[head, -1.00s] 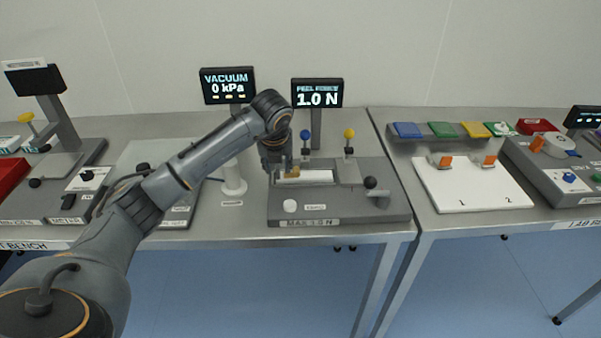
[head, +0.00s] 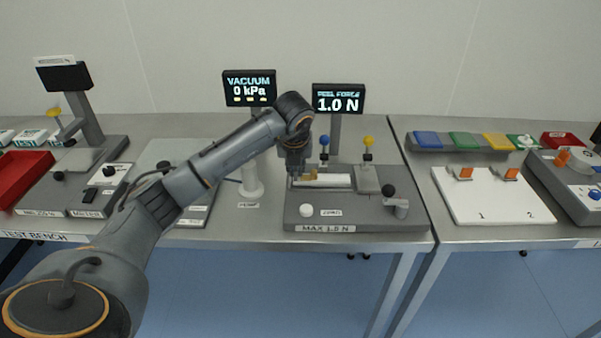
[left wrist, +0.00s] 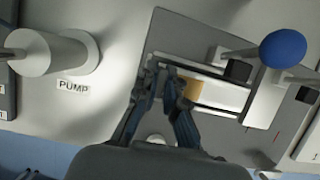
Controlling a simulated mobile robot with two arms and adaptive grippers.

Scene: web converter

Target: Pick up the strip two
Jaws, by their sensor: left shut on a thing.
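A white strip (head: 334,180) with a tan end lies on the grey peel tester (head: 290,216), and no number can be read on it. It also shows in the left wrist view (left wrist: 225,96), with its tan part (left wrist: 193,90) close to my fingers. My left gripper (head: 294,180) is low over the tester at the strip's left end. In the left wrist view my left gripper (left wrist: 164,98) is shut on the strip's left end, though the fingers hide the exact contact. My right gripper is not in view.
A display (head: 338,99) reading 1.0 N stands behind the tester. Blue (head: 324,141) and yellow (head: 368,140) knobs rise behind the strip. The PUMP post (head: 251,178) stands left of the tester. A white board (head: 492,205) marked 1 and 2 with orange clips is at right.

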